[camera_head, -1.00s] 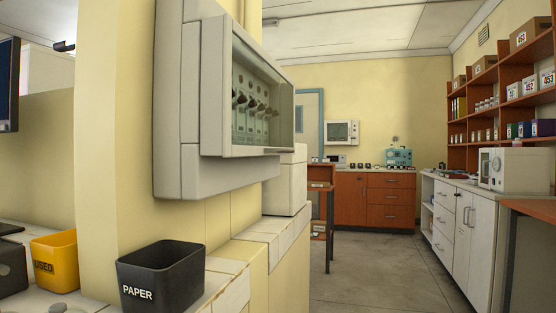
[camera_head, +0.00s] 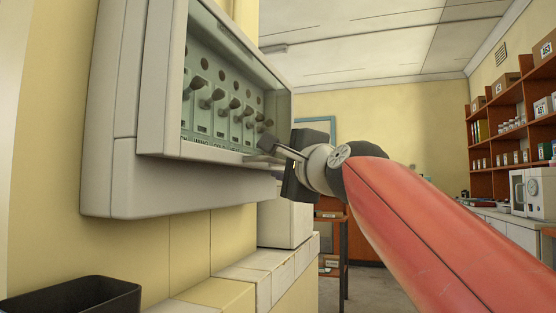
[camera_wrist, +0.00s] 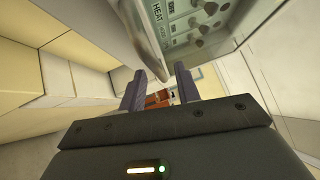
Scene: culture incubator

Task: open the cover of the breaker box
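The breaker box (camera_head: 122,120) is a grey case on the yellow wall, filling the left of the head view. Its clear-fronted cover (camera_head: 230,155) has a pale frame, with a row of dark switches behind it. My gripper (camera_head: 264,152) is at the lower right corner of the cover. In the wrist view, the two fingers of my gripper (camera_wrist: 160,88) stand apart, and the cover's pale rim (camera_wrist: 143,50) reaches down toward the gap between them. I cannot tell whether either finger touches the rim. The switches and labels show beyond it.
A black bin (camera_head: 75,296) sits at the bottom left below the box. A tiled ledge (camera_head: 255,275) runs along the wall under it. Orange shelves (camera_head: 500,125) and a white microwave-like unit (camera_head: 530,190) are at the far right.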

